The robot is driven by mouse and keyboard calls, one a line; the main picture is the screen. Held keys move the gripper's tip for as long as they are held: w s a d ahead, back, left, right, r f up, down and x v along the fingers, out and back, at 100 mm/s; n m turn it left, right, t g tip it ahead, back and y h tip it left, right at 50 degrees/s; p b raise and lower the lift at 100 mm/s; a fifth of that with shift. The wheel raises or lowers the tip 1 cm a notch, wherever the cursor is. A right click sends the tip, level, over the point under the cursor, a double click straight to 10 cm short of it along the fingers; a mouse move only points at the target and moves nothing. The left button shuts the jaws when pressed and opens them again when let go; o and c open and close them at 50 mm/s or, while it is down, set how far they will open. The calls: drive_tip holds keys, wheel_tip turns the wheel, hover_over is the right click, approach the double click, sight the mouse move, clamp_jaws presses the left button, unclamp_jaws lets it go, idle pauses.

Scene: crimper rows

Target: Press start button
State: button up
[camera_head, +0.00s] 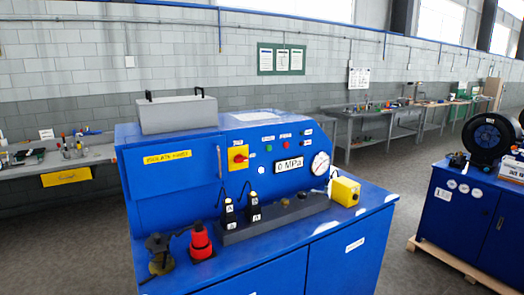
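A blue machine (142,192) stands in the middle, with a sloped control panel. On the panel, a small green button (269,138) and a small red button (286,135) sit side by side, with small dark controls to their right. The labels by them are too small to read, so I cannot confirm which is marked start; the green one looks a likely match. A red rotary switch on a yellow plate (238,157) is left of them. A display (289,165) reads 0 MPa, beside a round white gauge (320,163). My gripper is not in view.
On the machine's ledge stand a red and black fitting (200,241), two black cylinders, a yellow box (345,190) and a dark brass fitting (160,254). A grey box (177,115) sits on top. Another blue unit (456,211) stands at right; grey floor lies between.

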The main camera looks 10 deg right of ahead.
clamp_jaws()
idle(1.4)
